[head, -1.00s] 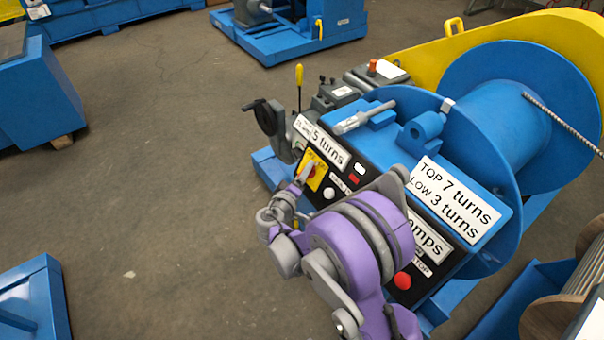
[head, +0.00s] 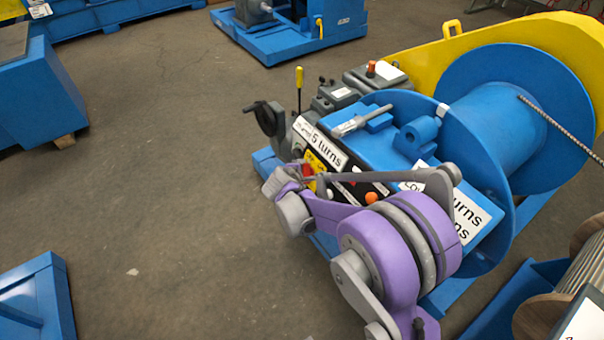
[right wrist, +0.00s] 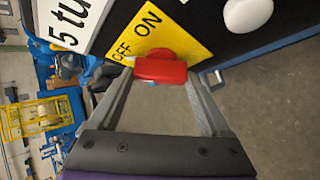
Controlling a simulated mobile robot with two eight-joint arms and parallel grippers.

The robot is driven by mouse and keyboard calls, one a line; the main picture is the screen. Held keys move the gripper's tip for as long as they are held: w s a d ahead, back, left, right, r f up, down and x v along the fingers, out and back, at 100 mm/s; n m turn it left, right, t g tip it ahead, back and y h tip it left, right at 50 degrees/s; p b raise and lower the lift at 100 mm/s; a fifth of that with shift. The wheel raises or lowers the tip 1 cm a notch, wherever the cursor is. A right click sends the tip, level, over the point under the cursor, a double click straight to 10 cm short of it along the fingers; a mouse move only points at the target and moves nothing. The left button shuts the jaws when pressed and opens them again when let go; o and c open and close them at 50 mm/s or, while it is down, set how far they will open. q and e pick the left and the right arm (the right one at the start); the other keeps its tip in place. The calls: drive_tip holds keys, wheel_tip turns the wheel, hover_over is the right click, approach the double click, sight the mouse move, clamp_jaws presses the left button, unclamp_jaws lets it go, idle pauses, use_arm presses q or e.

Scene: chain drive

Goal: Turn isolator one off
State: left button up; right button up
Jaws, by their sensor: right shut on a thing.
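The isolator is a red knob (right wrist: 160,67) on a yellow plate (right wrist: 180,38) lettered OFF and ON, set in a black panel. In the head view the yellow plate (head: 318,162) and a bit of the red knob (head: 308,171) show past my fingers. My right gripper (right wrist: 160,78) is shut on the red knob, with one finger on each side of it. It also shows in the head view (head: 302,178), reaching the panel from the front. The knob's exact pointing is hard to tell. My left gripper is not in view.
A "5 turns" label (head: 323,145) sits above the isolator. A white button (right wrist: 248,13) and an orange one (head: 371,197) are near it on the panel. A crank wheel (head: 268,118) stands at left, a blue drum (head: 495,118) at right.

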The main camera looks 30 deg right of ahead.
drive_tip(key=shift+n+g+y, duration=0.3)
drive_tip(key=shift+n+g, duration=0.2)
drive_tip(key=shift+n, duration=0.1)
drive_tip(key=o, duration=1.2)
drive_tip(key=shift+r, duration=0.1)
drive_tip(key=p+v, duration=0.2)
drive_tip(key=v, duration=0.8)
drive_tip(key=shift+s+a+r, duration=0.1)
drive_tip(key=shift+a+r, duration=0.1)
drive_tip(key=shift+r, duration=0.05)
drive_tip(key=shift+s, duration=0.1)
